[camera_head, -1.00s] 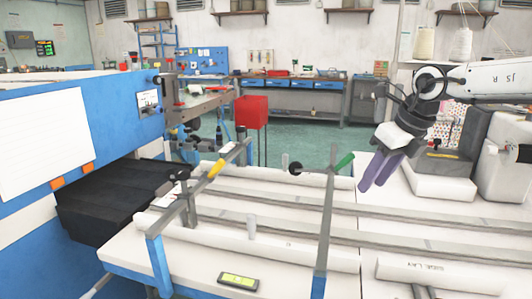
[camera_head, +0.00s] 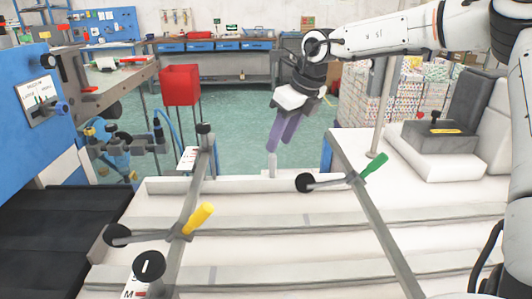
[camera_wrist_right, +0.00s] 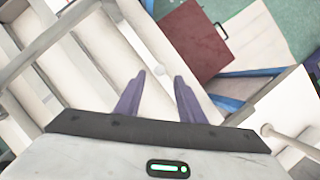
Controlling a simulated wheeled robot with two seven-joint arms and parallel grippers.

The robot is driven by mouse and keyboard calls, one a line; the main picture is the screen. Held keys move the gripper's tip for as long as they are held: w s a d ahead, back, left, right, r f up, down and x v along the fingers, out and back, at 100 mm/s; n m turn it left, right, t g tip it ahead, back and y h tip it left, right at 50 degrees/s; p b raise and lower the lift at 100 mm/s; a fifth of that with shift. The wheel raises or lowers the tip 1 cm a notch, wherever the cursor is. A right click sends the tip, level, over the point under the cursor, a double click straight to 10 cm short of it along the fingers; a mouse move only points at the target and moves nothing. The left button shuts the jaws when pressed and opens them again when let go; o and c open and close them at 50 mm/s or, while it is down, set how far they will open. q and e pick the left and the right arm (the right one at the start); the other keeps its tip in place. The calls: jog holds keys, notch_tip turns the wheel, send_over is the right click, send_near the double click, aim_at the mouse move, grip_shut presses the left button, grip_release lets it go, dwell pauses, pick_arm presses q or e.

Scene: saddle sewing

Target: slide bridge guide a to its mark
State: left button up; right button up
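Two bridge guides span the white table. One has a yellow handle (camera_head: 199,219) and a black knob; the other has a green handle (camera_head: 374,167) and a black knob. I cannot tell which is guide a. My right gripper (camera_head: 280,148) is open and empty, fingers pointing down, between the two guides near the table's far edge. A small pale post (camera_head: 272,167) stands just below its fingertips in the head view. In the right wrist view the open fingers (camera_wrist_right: 160,76) show a small pale round end between their tips. My left gripper is out of view.
Grey rails (camera_head: 305,220) run across the table under the guides. A red box (camera_head: 180,85) stands beyond it on the left. A grey block on a white pad (camera_head: 437,150) lies at right. A black belt (camera_head: 50,230) lies at lower left.

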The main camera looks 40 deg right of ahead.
aim_at(273, 156)
jog(key=x, duration=0.7)
jog(key=shift+w+f, duration=0.1)
jog(key=shift+f, duration=0.05)
jog(key=shift+a, duration=0.1)
grip_shut()
